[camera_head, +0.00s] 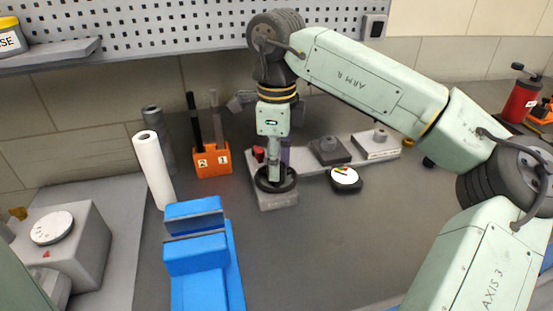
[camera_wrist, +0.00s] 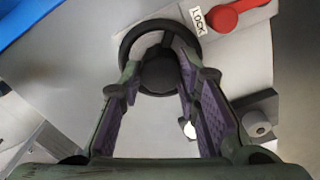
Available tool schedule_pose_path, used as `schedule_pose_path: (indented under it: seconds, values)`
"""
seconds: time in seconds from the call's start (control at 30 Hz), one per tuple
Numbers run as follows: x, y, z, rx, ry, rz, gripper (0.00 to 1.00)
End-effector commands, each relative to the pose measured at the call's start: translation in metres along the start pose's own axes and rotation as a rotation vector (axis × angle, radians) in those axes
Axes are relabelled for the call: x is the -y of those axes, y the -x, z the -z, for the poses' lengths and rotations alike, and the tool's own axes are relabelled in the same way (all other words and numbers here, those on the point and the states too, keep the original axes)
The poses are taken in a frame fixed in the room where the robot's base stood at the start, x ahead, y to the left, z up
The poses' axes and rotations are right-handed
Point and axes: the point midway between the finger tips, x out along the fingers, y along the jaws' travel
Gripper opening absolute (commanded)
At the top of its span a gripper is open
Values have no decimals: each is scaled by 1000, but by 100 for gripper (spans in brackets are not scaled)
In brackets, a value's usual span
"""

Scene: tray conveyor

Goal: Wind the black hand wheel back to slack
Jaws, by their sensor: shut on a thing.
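The black hand wheel (camera_head: 263,185) lies flat on a light grey block (camera_head: 280,200) on the bench. My gripper (camera_head: 275,172) points straight down over its middle. In the wrist view the wheel's rim (camera_wrist: 126,42) and round dark hub (camera_wrist: 160,72) show between the purple-padded fingers of my gripper (camera_wrist: 160,80). The fingers are shut on the wheel at its hub, inside the rim; the exact contact is partly hidden. A red lever (camera_wrist: 226,17) beside a LOCK label (camera_wrist: 198,19) sits near the wheel. A round gauge (camera_head: 345,175) with a white, partly coloured face stands to the right.
A blue vise (camera_head: 197,255) stands in front left of the wheel. A white roll (camera_head: 153,170) and an orange holder (camera_head: 212,162) with upright tools stand behind it. Grey blocks with knobs (camera_head: 328,150) stand behind the gauge. The bench front right is clear.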

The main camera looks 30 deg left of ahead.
Motion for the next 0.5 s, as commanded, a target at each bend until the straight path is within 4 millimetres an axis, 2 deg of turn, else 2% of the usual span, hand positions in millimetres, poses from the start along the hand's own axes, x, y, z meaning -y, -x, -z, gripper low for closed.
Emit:
schedule_pose_path:
  seconds: [0.5]
  values:
    - [0,1,0,0,491,3,2]
